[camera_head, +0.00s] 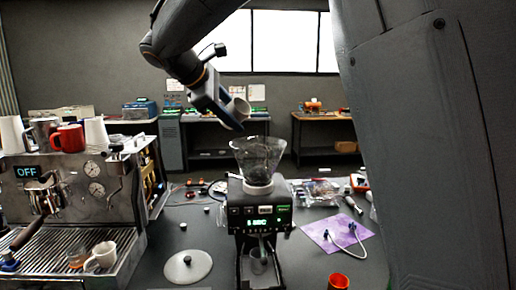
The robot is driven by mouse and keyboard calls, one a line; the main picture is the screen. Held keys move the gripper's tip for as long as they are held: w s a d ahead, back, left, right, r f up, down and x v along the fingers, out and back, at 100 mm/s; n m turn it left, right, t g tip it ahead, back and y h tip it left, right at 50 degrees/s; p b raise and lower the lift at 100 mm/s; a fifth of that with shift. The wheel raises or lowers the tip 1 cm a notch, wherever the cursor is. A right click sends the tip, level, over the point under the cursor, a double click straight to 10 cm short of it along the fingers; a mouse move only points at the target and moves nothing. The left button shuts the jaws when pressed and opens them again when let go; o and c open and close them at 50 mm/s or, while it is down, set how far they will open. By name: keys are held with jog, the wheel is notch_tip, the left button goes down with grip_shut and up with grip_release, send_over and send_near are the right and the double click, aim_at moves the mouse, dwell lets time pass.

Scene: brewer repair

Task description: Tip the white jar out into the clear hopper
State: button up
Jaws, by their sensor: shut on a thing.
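The white jar (238,108) is held in my gripper (232,117), above the back left of the hopper and apart from it. The jar looks tilted; its contents cannot be made out. The clear hopper (243,152) is a funnel on top of the black grinder (260,221), with dark matter showing inside it. My gripper is shut on the jar, and its fingers partly hide it.
An espresso machine (128,207) with an OFF display and cups on top stands at left. A round white lid (188,266) lies front left of the grinder. A purple mat (337,233) with a cable and a red cup (338,282) are at right.

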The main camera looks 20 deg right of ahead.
aim_at(244, 115)
jog(key=shift+r+m+t+y+b, duration=0.6)
jog(key=shift+m+t+y+b, duration=0.15)
jog(key=shift+b, duration=2.7)
jog(key=shift+d+f+m+t+y+b, duration=0.1)
jog(key=shift+f+m+t+y+b, duration=0.35)
jog(key=shift+b, duration=2.15)
jog(key=shift+s+d+r+m+t+b, duration=0.35)
jog(key=shift+s+d+t+b, duration=0.3)
jog(key=shift+b, duration=0.85)
jog(key=shift+s+f+m+t+y+b, duration=0.25)
jog(key=shift+f+m+t+y+b, duration=0.3)
jog(key=shift+b, duration=1.65)
jog(key=shift+s+d+r+t+y+b, duration=0.2)
jog(key=shift+r+t+b, duration=0.35)
jog(key=shift+b, duration=1)
jog(key=shift+s+f+m+t+y+b, duration=0.1)
jog(key=shift+f+m+t+y+b, duration=0.25)
jog(key=shift+b, duration=0.95)
jog(key=b, duration=0.4)
jog(key=shift+d+f+m+b, duration=0.1)
jog(key=shift+f+m+b, duration=0.2)
jog(key=shift+m, duration=0.05)
jog(key=t+b, duration=0.1)
jog(key=b, duration=0.5)
jog(key=shift+s+d, duration=0.1)
jog(key=shift+s, duration=0.1)
